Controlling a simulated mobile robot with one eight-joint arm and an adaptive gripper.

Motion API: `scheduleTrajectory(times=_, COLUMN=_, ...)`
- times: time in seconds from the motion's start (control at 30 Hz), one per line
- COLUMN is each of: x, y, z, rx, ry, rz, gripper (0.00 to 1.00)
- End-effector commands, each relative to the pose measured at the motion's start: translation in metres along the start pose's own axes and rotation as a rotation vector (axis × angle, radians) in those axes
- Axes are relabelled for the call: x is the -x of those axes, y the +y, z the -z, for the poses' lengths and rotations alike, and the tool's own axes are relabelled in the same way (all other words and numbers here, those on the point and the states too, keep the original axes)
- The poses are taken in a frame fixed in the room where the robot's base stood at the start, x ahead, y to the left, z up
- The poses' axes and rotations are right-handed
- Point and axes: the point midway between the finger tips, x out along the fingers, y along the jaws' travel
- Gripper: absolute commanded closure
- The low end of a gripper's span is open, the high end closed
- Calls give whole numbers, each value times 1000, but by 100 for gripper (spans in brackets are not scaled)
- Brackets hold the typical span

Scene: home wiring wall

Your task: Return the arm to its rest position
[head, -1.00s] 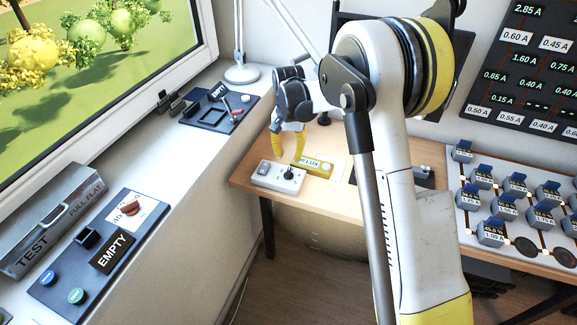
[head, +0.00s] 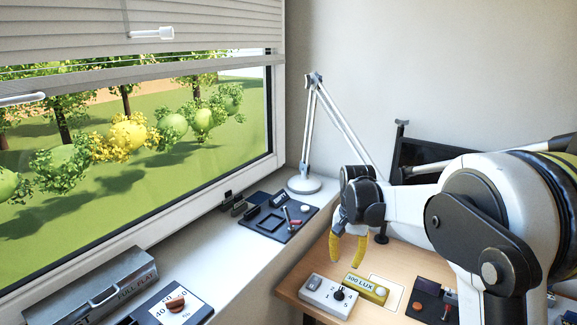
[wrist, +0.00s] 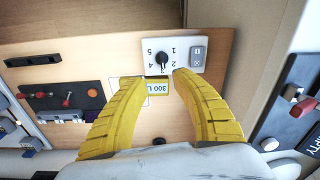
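My gripper (head: 347,256) hangs fingers-down above the wooden desk, near a white dial box (head: 328,295) and a yellow 300 LUX meter (head: 366,287). In the wrist view, the two yellow fingers of my gripper (wrist: 152,75) are spread apart with nothing held between them. The dial box (wrist: 174,53) lies just beyond the fingertips, and the lux meter (wrist: 157,87) shows between the fingers. My arm is bent and reaches in from the right in the head view.
A desk lamp (head: 305,185) and a dark tray (head: 270,222) stand on the white sill. A grey TEST case (head: 95,285) and a dial panel (head: 172,306) are at lower left. A dark screen (head: 415,153) stands behind my arm. A window with a blind (head: 130,50) fills the left.

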Motion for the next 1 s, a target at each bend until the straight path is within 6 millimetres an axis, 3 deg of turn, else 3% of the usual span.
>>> scheduleTrajectory(times=0.1, x=43, y=15, z=-30, rx=59, ry=63, rz=31, gripper=68)
scheduleTrajectory(times=0.2, x=74, y=30, z=-58, rx=117, ry=126, rz=57, gripper=68)
scheduleTrajectory(times=0.4, x=113, y=62, z=-119, rx=232, ry=258, rz=99, gripper=68)
scheduleTrajectory(times=0.53, x=123, y=84, z=-161, rx=306, ry=345, rz=118, gripper=68)
scheduleTrajectory(times=0.7, x=119, y=108, z=-208, rx=393, ry=455, rz=132, gripper=68)
scheduleTrajectory(times=0.83, x=110, y=120, z=-231, rx=439, ry=516, rz=136, gripper=68)
scheduleTrajectory(times=1.0, x=103, y=126, z=-244, rx=468, ry=553, rz=137, gripper=68)
